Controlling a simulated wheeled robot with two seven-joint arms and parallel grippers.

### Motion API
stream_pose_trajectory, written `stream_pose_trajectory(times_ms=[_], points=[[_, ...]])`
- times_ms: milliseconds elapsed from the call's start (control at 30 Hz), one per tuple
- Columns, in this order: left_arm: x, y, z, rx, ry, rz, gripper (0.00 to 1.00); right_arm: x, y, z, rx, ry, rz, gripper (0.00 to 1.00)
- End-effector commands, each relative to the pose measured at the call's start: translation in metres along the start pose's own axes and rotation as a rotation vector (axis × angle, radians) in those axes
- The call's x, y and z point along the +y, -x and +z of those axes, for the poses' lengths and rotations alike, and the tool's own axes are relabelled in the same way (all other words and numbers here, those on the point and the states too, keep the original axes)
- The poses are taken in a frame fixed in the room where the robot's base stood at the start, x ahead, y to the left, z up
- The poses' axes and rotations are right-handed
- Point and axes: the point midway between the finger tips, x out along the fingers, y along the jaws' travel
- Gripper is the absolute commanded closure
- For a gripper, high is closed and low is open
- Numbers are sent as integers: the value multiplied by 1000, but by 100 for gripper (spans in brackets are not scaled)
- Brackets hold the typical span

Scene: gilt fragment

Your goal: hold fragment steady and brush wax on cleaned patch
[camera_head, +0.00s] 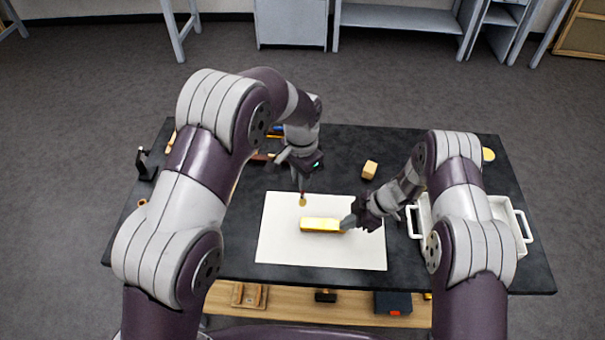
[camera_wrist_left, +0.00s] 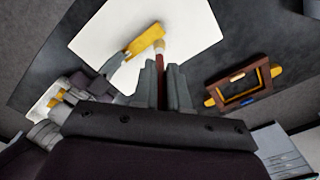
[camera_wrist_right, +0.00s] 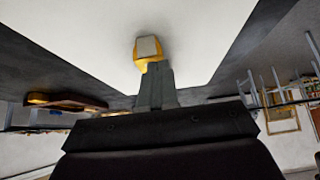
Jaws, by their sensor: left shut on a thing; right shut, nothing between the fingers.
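The gilt fragment (camera_head: 320,225), a gold bar, lies on a white sheet (camera_head: 285,250) on the dark table. My left gripper (camera_head: 301,180) is shut on a brush (camera_head: 302,199), which points down just behind the fragment's left part. In the left wrist view the brush's red handle (camera_wrist_left: 160,62) sits between the fingers, its pale tip close to the fragment (camera_wrist_left: 145,40). My right gripper (camera_head: 349,221) is shut and empty at the fragment's right end. In the right wrist view its fingertips (camera_wrist_right: 155,68) meet or nearly meet the fragment's edge (camera_wrist_right: 148,56); contact is unclear.
A white tray (camera_head: 523,228) is at the right, partly behind my right arm. A yellow disc (camera_head: 488,154) lies at the back right. A wooden frame (camera_wrist_left: 212,99) shows in the left wrist view.

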Motion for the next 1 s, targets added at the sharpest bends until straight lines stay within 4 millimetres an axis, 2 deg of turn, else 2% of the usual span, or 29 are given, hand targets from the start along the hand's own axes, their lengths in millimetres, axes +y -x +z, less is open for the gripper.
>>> stream_pose_trajectory(times_ms=[200,400,567,767,1000], points=[[0,-20,0,1,1,1,100,-2,-2,2,-3,-3,-3,100],[0,-21,0,2,1,1,100,-2,-2,2,-3,-3,-3,100],[0,-10,0,3,1,-1,100,-2,-2,2,-3,-3,-3,100],[0,-17,0,2,1,0,100,-2,-2,2,-3,-3,-4,100],[0,-36,1,1,1,1,100,-2,-2,2,-3,-2,-3,100]])
